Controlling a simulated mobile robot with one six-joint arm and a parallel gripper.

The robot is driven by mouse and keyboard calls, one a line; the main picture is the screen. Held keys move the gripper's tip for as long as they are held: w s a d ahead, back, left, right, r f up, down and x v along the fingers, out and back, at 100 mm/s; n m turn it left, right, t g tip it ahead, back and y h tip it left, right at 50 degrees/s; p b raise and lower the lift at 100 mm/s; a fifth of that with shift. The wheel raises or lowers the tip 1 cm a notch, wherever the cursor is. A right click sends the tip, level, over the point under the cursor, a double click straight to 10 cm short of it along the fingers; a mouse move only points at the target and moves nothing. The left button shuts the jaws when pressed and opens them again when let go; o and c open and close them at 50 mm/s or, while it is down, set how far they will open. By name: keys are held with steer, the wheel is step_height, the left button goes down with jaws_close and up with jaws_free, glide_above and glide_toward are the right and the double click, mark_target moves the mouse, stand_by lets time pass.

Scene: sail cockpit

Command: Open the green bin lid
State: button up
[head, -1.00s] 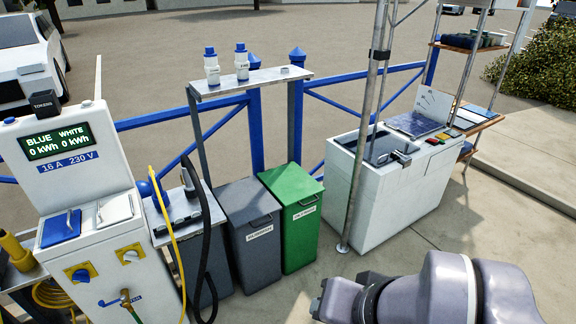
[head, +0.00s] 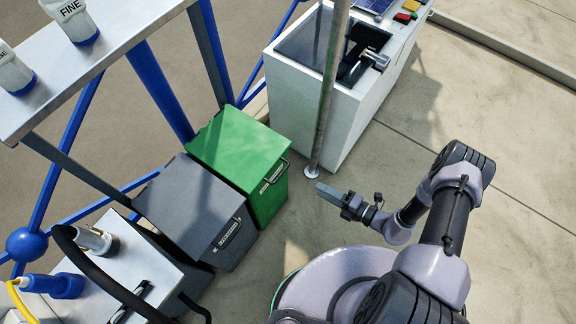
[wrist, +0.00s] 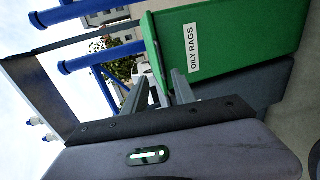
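The green bin (head: 265,205) stands beside the grey bin, its green lid (head: 235,145) lying flat and closed. A dark handle (head: 274,176) sits at the lid's front edge, on the side facing me. In the wrist view the green bin (wrist: 235,45) appears turned sideways, with a white label (wrist: 191,46) reading "OILY RAGS". My gripper (head: 328,193) is low in front of the green bin, to its right in the head view, apart from it and holding nothing. In the wrist view my gripper's two fingers (wrist: 160,88) stand apart with a gap between them.
The grey bin (head: 195,205) adjoins the green one on the left. A metal pole (head: 328,90) and a white sink cabinet (head: 345,120) stand to the right. A shelf (head: 110,50) with white bottles overhangs at upper left. The floor in front is mostly clear.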

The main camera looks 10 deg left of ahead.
mark_target(283, 171)
steer(key=b+x, duration=0.1)
steer(key=x, duration=0.4)
steer(key=b+x, duration=0.2)
steer(key=x, duration=0.4)
steer(key=b+x, duration=0.1)
steer(key=x, duration=0.5)
steer(key=shift+s+f, duration=0.1)
steer(key=shift+s, duration=0.2)
jaws_close()
stand_by(0.3)
